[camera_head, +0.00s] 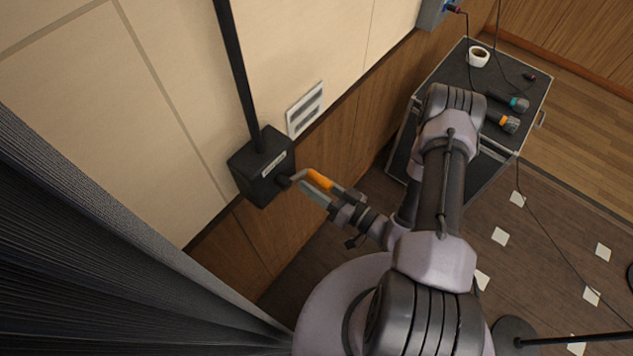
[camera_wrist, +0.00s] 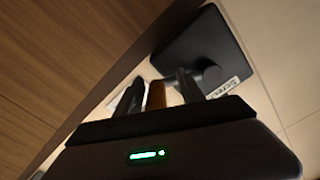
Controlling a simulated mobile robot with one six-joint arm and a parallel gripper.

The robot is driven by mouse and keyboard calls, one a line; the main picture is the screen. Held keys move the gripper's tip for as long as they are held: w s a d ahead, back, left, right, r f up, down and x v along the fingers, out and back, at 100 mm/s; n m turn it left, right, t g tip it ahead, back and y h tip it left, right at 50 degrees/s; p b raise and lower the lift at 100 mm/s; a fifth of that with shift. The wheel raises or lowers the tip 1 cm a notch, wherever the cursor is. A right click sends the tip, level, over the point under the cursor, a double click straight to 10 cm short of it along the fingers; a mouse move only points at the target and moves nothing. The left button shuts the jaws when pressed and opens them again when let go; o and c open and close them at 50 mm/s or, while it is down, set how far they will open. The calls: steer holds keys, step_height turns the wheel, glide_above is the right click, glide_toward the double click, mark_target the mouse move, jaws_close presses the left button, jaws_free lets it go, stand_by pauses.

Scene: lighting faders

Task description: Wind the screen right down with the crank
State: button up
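A black winch box (camera_head: 263,168) with a pale label is fixed to the wall; it also shows in the wrist view (camera_wrist: 197,45). Its crank (camera_head: 297,178) has a dark hub, a short metal arm and an orange handle (camera_head: 320,179), which points toward my arm. My gripper (camera_head: 326,193) is at the handle. In the wrist view the orange handle (camera_wrist: 156,96) lies between the two fingers, with a gap visible on its right side. The fingers look open; contact on the left is unclear. The screen itself is not recognisable in either view.
A black tube (camera_head: 238,75) rises from the box along the wall. A dark ribbed curtain (camera_head: 90,260) fills the lower left. A black case (camera_head: 460,75) carrying a mug (camera_head: 478,56) and torch-like items stands right of the box. A slotted plate (camera_head: 305,108) is on the wall.

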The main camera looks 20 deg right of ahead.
steer(key=shift+d, duration=0.2)
steer(key=v, duration=0.7)
steer(key=shift+s, duration=0.15)
steer(key=shift+d, duration=0.1)
